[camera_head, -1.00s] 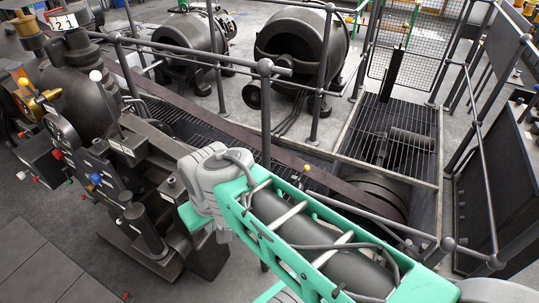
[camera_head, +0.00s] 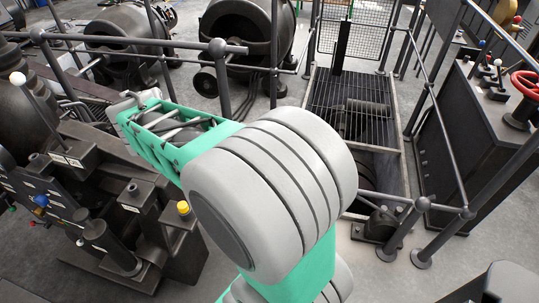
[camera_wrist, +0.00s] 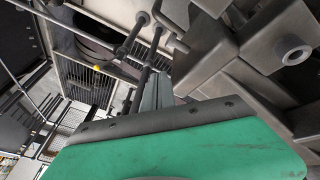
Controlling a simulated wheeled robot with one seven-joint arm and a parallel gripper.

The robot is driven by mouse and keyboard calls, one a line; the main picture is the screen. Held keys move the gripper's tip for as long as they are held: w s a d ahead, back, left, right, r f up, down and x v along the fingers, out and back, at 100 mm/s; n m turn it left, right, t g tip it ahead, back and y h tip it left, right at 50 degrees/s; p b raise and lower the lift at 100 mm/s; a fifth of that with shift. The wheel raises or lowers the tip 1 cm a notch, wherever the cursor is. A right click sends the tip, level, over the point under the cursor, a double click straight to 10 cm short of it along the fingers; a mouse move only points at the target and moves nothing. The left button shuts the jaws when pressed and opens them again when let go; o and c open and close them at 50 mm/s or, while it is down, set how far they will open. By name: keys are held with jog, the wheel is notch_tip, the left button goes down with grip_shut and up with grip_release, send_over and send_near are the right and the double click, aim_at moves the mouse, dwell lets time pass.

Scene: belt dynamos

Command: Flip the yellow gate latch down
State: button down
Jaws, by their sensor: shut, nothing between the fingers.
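A small yellow piece (camera_wrist: 97,68) shows at the dark railing in the wrist view, near the grating. I cannot tell whether it is the gate latch or how it is turned. A yellow knob (camera_head: 183,208) stands on a dark block left of my arm in the head view; it may be a different part. My gripper (camera_wrist: 159,92) shows as narrow grey fingers beyond my green housing in the wrist view. It is shut and empty, and the yellow piece lies apart from it, to its upper left. My gripper is not seen in the head view, where my arm fills the middle.
Dark railings (camera_head: 424,205) enclose a pit with a floor grating (camera_head: 350,100). A dark cabinet with a red handwheel (camera_head: 526,84) stands at right. Levered machinery (camera_head: 105,240) is at left. Dark blocks (camera_wrist: 215,55) are close in the wrist view.

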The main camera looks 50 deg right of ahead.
jog(key=d+f+m+g+h+b, duration=0.2)
jog(key=d+f, duration=0.3)
jog(key=d, duration=0.6)
jog(key=d+f+m+g+h+b, duration=0.2)
jog(key=d+f+m+g+h, duration=0.1)
jog(key=d, duration=0.8)
notch_tip(320, 180, down, 2)
jog(key=shift+m, duration=0.8)
jog(key=shift+f, duration=0.1)
jog(key=b+x, duration=0.1)
jog(key=x, duration=1.2)
jog(key=shift+d+f, duration=0.25)
jog(key=shift+f, duration=0.05)
jog(key=shift+s, duration=0.25)
